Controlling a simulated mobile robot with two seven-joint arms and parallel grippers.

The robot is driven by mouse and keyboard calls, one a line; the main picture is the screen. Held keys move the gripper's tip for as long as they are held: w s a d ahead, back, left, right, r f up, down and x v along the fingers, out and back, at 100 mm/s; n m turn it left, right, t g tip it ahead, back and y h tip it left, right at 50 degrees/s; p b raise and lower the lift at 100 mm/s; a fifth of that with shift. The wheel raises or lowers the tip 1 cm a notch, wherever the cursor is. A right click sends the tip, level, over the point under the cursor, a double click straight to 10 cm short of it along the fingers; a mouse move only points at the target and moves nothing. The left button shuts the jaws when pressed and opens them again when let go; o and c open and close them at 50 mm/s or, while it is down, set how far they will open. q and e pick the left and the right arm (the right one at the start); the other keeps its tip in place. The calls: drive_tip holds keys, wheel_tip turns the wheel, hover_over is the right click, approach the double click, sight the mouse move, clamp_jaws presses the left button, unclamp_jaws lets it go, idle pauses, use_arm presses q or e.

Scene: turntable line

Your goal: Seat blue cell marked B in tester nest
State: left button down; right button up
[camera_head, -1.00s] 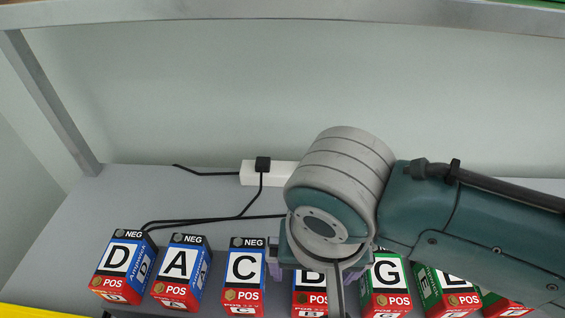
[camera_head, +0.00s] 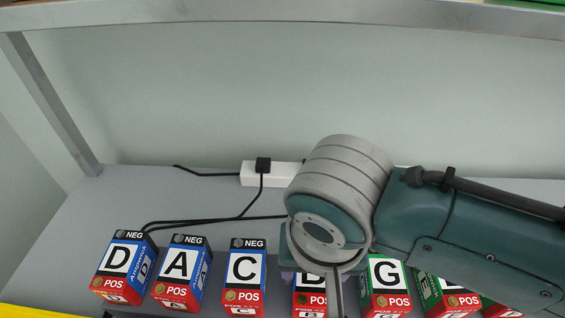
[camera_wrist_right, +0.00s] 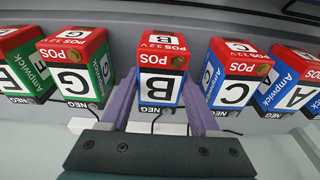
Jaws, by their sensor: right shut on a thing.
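The blue cell marked B (camera_head: 310,298) stands in a row of cells, partly hidden behind my right wrist in the head view. My left gripper is not in view. No tester nest can be made out.
Blue cells D (camera_head: 121,268), A (camera_head: 180,271) and C (camera_head: 245,275) stand to the left of B. Green cell G (camera_head: 388,283) and other cells stand to the right. A white power strip (camera_head: 262,174) with black cables lies behind. A metal shelf edge (camera_head: 300,14) spans above.

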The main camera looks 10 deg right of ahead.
clamp_jaws()
drive_tip(key=shift+r, duration=0.15)
idle(0.5)
